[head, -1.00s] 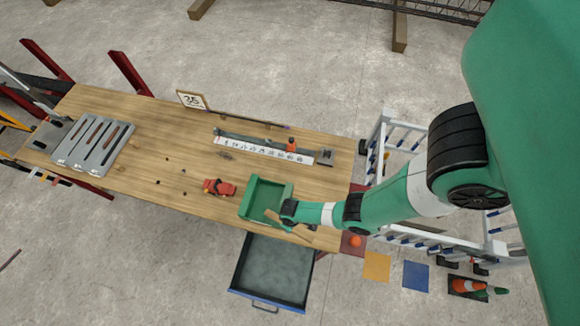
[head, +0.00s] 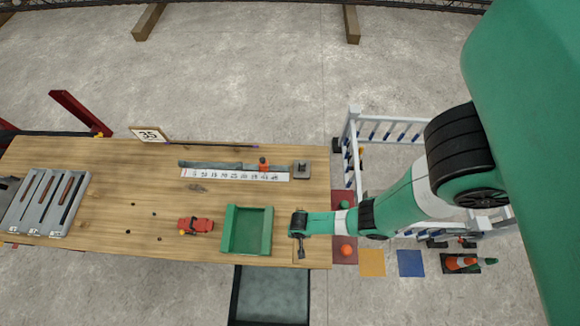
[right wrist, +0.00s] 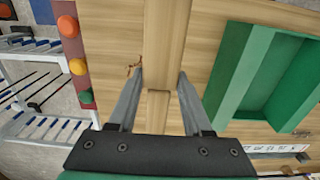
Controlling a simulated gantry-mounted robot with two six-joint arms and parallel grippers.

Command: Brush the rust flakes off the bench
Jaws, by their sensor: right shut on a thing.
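Several small dark rust flakes (head: 154,213) lie scattered on the wooden bench (head: 100,195), left of centre in the head view. My right gripper (head: 299,243) is low over the bench's right end, beside a green open-topped pan (head: 247,232). It is shut on a pale wooden piece, seemingly the brush handle (right wrist: 158,108), which shows between the fingers in the right wrist view. The bristles cannot be made out. The green pan also shows on the right of the right wrist view (right wrist: 232,70). My left gripper is not in view.
A red tool (head: 196,225) lies between flakes and pan. A scale strip (head: 225,174) with an orange slider lies behind. A grey slotted tray (head: 45,203) is at the left end. An open drawer (head: 270,297) juts out in front. A white rack (head: 390,131) stands right.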

